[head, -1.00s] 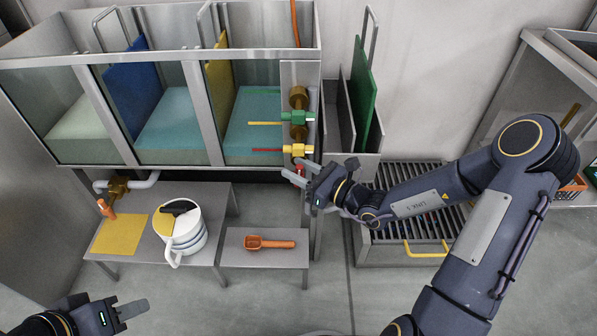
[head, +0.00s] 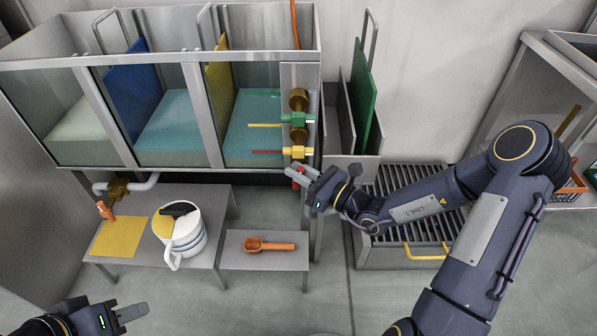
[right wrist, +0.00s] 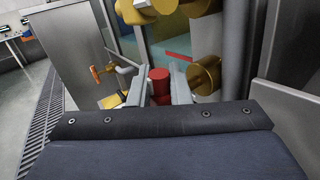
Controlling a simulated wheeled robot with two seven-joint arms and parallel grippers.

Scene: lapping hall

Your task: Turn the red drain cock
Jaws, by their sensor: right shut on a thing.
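The red drain cock (head: 296,184) shows at the lower right corner of the tank, below the yellow valve (head: 297,152). My right gripper (head: 298,174) is at the cock and hides much of it in the head view. In the right wrist view the red knob of the cock (right wrist: 158,82) sits between the two grey fingers, and the gripper (right wrist: 160,90) is shut on it. My left gripper (head: 134,313) is low at the left, away from everything; its finger gap is not clear.
A low bench (head: 265,261) bears an orange scoop (head: 270,244). A white jug (head: 186,243) stands left of it. A slatted rack (head: 400,250) lies below my right arm.

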